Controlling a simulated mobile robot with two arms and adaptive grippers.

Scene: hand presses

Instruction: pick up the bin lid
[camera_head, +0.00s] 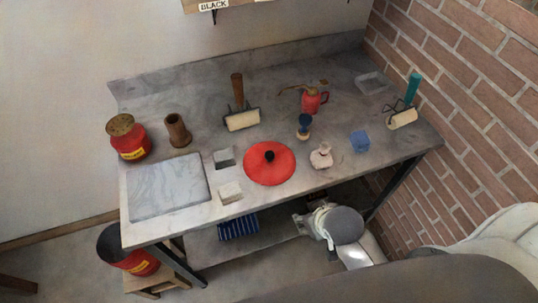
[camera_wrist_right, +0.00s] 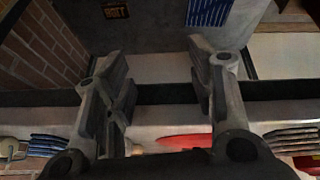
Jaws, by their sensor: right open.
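The bin lid (camera_head: 270,162) is a red disc with a black knob, lying flat on the grey workbench (camera_head: 290,90) near its front edge. An open red bin (camera_head: 140,262) stands below the bench at the left. My right gripper (camera_head: 312,222) is in front of the bench's front edge, right of and apart from the lid. In the right wrist view my right gripper (camera_wrist_right: 160,80) is open with nothing between its fingers. A red strip of the lid (camera_wrist_right: 186,140) shows there, partly hidden by my gripper. My left gripper is not in view.
A red can (camera_head: 127,138) stands at the left, a blue block (camera_head: 360,141) at the right. A brick wall (camera_head: 470,90) bounds the right side.

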